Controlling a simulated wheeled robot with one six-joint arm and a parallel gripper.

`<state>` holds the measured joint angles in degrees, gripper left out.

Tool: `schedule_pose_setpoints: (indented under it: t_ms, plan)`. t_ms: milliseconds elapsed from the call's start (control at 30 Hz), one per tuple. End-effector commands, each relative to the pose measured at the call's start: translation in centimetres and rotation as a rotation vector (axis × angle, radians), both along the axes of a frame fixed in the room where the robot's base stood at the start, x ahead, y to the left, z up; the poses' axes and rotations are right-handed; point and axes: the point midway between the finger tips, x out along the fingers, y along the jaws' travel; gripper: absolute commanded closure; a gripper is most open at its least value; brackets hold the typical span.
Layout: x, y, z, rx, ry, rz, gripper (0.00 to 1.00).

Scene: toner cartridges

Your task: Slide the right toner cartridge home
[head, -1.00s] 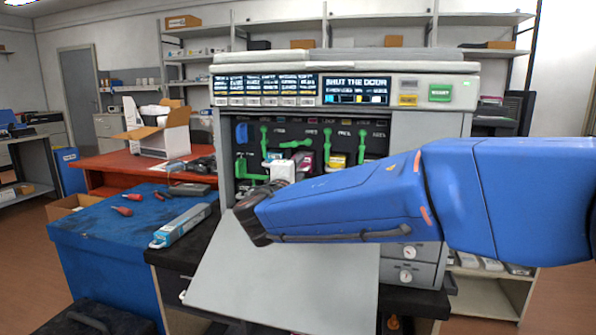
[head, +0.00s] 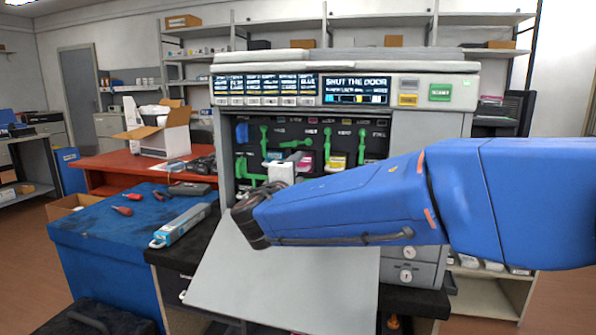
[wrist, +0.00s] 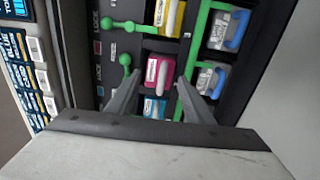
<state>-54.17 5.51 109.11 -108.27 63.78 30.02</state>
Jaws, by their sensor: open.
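The magenta toner cartridge (wrist: 157,75) sits in its slot, its front label and pale handle facing out. It also shows in the head view (head: 306,158). My gripper (wrist: 160,88) is open, with one finger on each side of this cartridge in the wrist view. Whether the fingers touch it I cannot tell. In the head view my gripper's pale body (head: 282,172) is in front of the open bay, its fingertips hidden. A cyan cartridge (wrist: 154,106) and a yellow cartridge (wrist: 169,14) flank the magenta one. The magenta slot's green lever (head: 297,144) lies sideways; neighbouring levers stand upright.
The printer's lowered grey door (head: 285,285) lies under my arm. Its screen (head: 355,90) reads "SHUT THE DOOR". More grey-labelled units (wrist: 228,30) with green levers occupy the lower bay.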

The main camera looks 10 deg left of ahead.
Motion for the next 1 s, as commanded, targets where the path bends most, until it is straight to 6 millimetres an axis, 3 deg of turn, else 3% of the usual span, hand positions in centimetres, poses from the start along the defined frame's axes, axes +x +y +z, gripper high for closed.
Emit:
schedule_pose_setpoints:
  t_ms: [1000]
  plan:
    - [-4.1, 0.3, -0.3, 0.001, 0.0, 0.001, 0.53]
